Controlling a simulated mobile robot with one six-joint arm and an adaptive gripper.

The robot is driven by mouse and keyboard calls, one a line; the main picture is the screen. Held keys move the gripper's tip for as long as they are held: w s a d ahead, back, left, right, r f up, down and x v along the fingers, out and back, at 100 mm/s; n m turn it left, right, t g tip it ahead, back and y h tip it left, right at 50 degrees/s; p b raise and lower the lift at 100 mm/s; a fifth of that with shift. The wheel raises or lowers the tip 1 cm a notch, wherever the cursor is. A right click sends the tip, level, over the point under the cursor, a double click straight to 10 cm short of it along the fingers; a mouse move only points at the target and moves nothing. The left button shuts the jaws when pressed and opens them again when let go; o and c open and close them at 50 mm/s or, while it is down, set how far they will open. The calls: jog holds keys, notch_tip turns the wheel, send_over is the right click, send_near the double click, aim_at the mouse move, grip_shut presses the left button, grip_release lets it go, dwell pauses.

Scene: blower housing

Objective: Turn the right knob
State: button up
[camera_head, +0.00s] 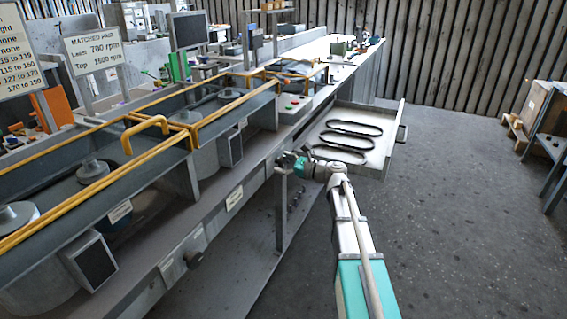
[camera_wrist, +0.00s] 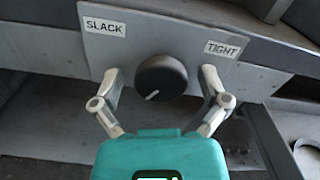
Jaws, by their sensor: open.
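A round black knob (camera_wrist: 162,77) sits on a grey plate (camera_wrist: 150,28) in the wrist view. The plate reads SLACK at its upper left and TIGHT at its upper right. The knob's white mark is at its lower left edge. My gripper (camera_wrist: 160,82) is open, with one finger to each side of the knob. Gaps show between both fingers and the knob. In the head view my gripper (camera_head: 287,160) is at the bench front beside the drawer, and it hides the knob there.
Yellow-railed guards (camera_head: 160,122) and blower housings line the bench. A bench leg (camera_head: 280,212) stands below my gripper. The floor (camera_head: 450,200) on the right is clear.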

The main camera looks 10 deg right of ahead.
jog(key=c, duration=1.1)
jog(key=shift+d, duration=0.3)
jog(key=shift+c, duration=0.2)
jog(key=shift+a, duration=0.2)
